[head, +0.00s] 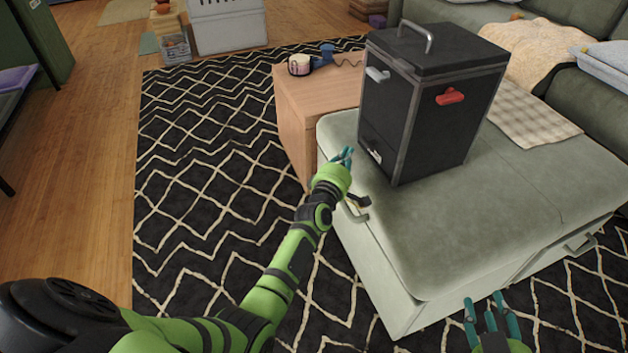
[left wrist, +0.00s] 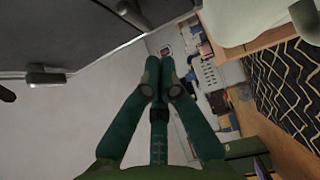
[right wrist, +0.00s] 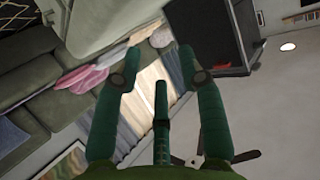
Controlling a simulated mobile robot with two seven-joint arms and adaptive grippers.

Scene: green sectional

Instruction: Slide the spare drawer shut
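The pale green sectional (head: 500,220) has metal handles on its lower panels: a left handle (head: 353,212) and a right handle (head: 582,244). I cannot tell which panel is the spare drawer or how far it stands out. My left gripper (head: 346,156) is over the sectional's left edge, above the left handle, holding nothing visible. Its fingertips are together in the left wrist view (left wrist: 160,62). My right gripper (head: 491,303) is low, in front of the sectional's near side, empty. Its fingers are apart in the right wrist view (right wrist: 160,62).
A black box (head: 425,95) with a top handle and a red latch (head: 450,97) stands on the sectional. A wooden side table (head: 292,112) is behind the left edge, bearing a blue object (head: 325,54). The patterned rug (head: 215,150) is clear at left.

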